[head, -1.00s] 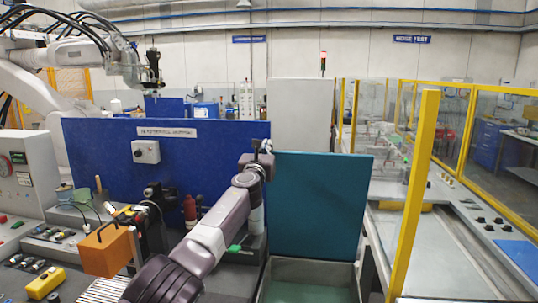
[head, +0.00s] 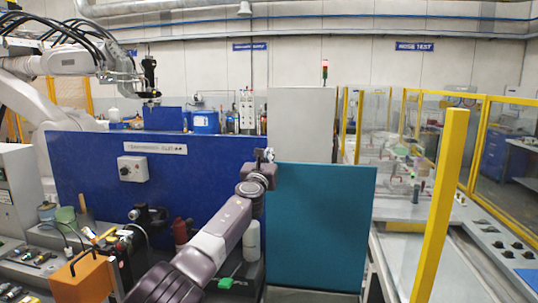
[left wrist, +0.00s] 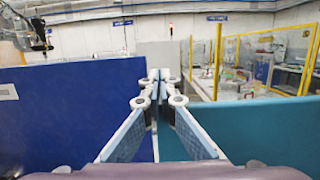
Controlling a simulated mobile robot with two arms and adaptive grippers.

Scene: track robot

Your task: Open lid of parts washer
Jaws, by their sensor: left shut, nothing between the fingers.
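The teal lid (head: 320,225) of the parts washer stands upright, facing me, right of centre in the head view. It also shows at the lower right in the left wrist view (left wrist: 215,125). Only a thin strip of the washer's basin (head: 310,295) shows below the lid at the bottom edge. My left gripper (head: 264,154) is at the lid's top left corner, with its fingers shut and empty. In the left wrist view its fingertips (left wrist: 160,75) meet and point forward above the lid's edge. I cannot tell whether it touches the lid. My right gripper is not in view.
A blue panel (head: 90,180) with a switch box stands left of the lid. An orange box (head: 82,280), a red bottle (head: 181,232) and a grey bottle (head: 252,240) stand at the lower left. A yellow post (head: 440,200) rises on the right, before a fenced line.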

